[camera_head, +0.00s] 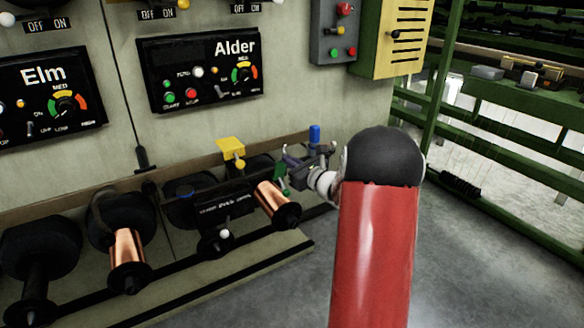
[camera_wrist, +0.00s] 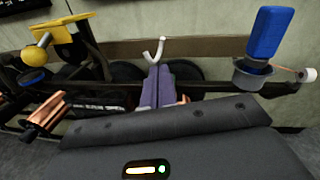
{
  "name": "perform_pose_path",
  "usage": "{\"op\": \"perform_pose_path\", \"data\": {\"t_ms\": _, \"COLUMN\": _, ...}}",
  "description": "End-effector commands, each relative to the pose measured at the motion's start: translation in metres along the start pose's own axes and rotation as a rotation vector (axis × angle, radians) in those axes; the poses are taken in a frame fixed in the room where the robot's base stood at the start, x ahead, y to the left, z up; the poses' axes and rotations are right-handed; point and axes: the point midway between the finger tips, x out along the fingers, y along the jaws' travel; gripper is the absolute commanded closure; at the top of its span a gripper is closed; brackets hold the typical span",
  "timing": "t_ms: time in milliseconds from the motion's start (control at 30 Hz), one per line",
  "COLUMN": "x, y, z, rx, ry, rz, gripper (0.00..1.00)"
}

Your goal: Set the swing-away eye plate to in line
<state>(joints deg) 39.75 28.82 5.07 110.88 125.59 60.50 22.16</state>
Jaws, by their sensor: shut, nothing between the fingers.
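My gripper (camera_wrist: 157,70) is shut and empty, with its two purple-grey fingers side by side in the wrist view. In the head view the gripper (camera_head: 290,161) is at the rail above the right end of the spool row, partly covered by my arm. A white hook-shaped piece (camera_wrist: 154,50) stands just beyond the fingertips; I cannot tell whether they touch. A yellow bracket (camera_wrist: 70,38) with a yellow ball is at the left; it also shows in the head view (camera_head: 231,148). I cannot tell for sure which piece is the eye plate, or its setting.
A blue upright part (camera_wrist: 268,35) in a grey cup (camera_wrist: 252,78) stands right of the fingers. A rail (camera_wrist: 205,47) runs behind. Copper spools (camera_head: 127,248) line the front below. The Alder panel (camera_head: 200,70) is on the wall above. The floor (camera_head: 460,260) at right is clear.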

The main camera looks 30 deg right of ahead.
Motion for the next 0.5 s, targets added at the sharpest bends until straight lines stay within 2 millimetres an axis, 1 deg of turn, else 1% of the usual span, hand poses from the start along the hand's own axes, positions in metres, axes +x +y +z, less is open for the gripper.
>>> {"op": "perform_pose_path", "data": {"t_ms": 33, "x": 0.004, "y": -0.001, "z": 0.007, "rx": 0.002, "ry": 0.032, "rz": 0.006, "gripper": 1.00}}
{"op": "perform_pose_path", "data": {"t_ms": 300, "x": 0.019, "y": -0.004, "z": 0.012, "rx": 0.005, "ry": 0.026, "rz": 0.005, "gripper": 1.00}}
{"op": "perform_pose_path", "data": {"t_ms": 500, "x": 0.025, "y": -0.005, "z": 0.016, "rx": 0.005, "ry": 0.026, "rz": 0.004, "gripper": 1.00}}
